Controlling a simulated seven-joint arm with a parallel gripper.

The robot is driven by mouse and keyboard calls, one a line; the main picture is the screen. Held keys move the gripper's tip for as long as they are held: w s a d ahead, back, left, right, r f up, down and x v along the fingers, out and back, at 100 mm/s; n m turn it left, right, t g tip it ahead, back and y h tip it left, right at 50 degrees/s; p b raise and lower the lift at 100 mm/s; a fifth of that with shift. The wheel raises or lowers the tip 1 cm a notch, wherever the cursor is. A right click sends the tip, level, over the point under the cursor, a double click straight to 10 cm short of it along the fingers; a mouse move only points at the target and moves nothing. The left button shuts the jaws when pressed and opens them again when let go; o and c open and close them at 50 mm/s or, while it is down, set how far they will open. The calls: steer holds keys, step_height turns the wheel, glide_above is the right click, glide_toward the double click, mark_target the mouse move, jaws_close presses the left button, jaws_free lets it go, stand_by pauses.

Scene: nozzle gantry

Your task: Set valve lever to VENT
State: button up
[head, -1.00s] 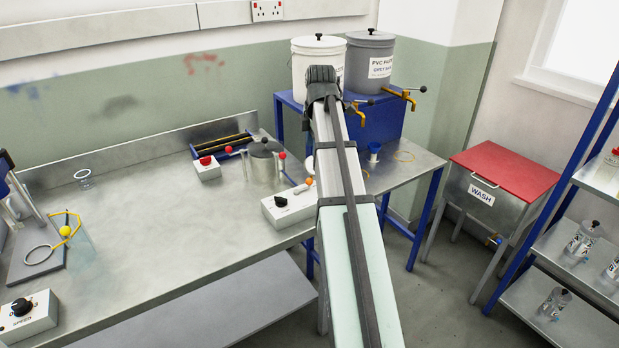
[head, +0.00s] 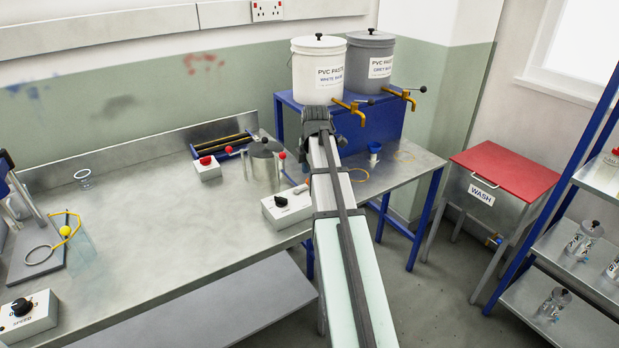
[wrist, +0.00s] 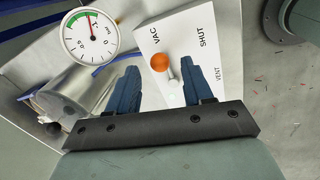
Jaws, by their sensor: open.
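The white valve plate (wrist: 205,55) shows in the wrist view with the words VAC, SHUT and VENT. The valve lever (wrist: 160,62) has an orange ball knob on a short grey stem. The knob lies on the VAC side of the plate, away from VENT. My gripper (wrist: 160,65) is open, and in this view its two blue fingers stand on either side of the knob. Contact cannot be told. In the head view my arm hides most of the valve, and my gripper's fingers are hidden behind the wrist.
A round gauge (wrist: 89,37) and a metal pot (head: 264,165) are close to the valve. A white box with a black dial (head: 281,201) stands on the bench beside my arm. Paste buckets (head: 318,70) with yellow taps stand behind. The bench's middle is clear.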

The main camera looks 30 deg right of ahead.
steer(key=shift+w+f, duration=0.2)
steer(key=shift+f, duration=0.85)
jaws_close()
